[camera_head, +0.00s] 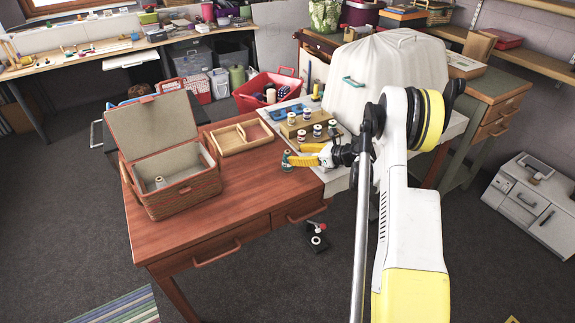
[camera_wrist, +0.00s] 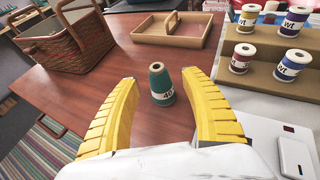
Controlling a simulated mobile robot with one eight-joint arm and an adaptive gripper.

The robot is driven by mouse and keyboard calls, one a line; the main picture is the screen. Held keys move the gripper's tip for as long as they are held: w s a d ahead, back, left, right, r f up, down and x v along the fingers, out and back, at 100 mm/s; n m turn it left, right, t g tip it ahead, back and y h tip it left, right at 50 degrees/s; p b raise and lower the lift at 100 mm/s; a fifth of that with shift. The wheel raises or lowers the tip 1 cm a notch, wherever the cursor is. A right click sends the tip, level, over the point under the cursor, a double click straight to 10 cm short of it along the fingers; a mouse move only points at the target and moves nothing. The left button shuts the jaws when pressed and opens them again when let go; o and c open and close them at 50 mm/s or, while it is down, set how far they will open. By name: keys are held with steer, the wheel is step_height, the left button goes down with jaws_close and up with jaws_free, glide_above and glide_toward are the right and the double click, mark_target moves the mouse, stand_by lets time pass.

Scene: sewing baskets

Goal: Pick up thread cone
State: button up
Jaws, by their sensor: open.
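A teal thread cone (camera_wrist: 161,86) with a white label reading 40 stands upright on the red-brown wooden table (camera_wrist: 60,93). It also shows in the head view (camera_head: 286,162), close to the tips of my gripper. My gripper (camera_wrist: 160,78) is open, its two yellow fingers low over the table on either side of the cone. I see a gap between the cone and each finger in the wrist view. Nothing is held. My gripper also shows in the head view (camera_head: 297,155), reaching left from the white surface.
An open wicker basket (camera_head: 178,196) with a small pale cone inside stands at left. A divided wooden tray (camera_head: 234,149) lies behind the teal cone. A stepped stand (camera_wrist: 262,80) with several labelled spools is at right. A white cover (camera_head: 387,75) rises behind my arm.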

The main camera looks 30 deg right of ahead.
mark_target(288, 153)
steer(key=b+x, duration=0.2)
steer(key=x, duration=0.2)
steer(key=shift+s+a, duration=0.1)
steer(key=shift+a, duration=0.1)
steer(key=shift+w+a, duration=0.15)
steer(key=shift+w, duration=0.2)
jaws_close()
steer(key=shift+r, duration=0.2)
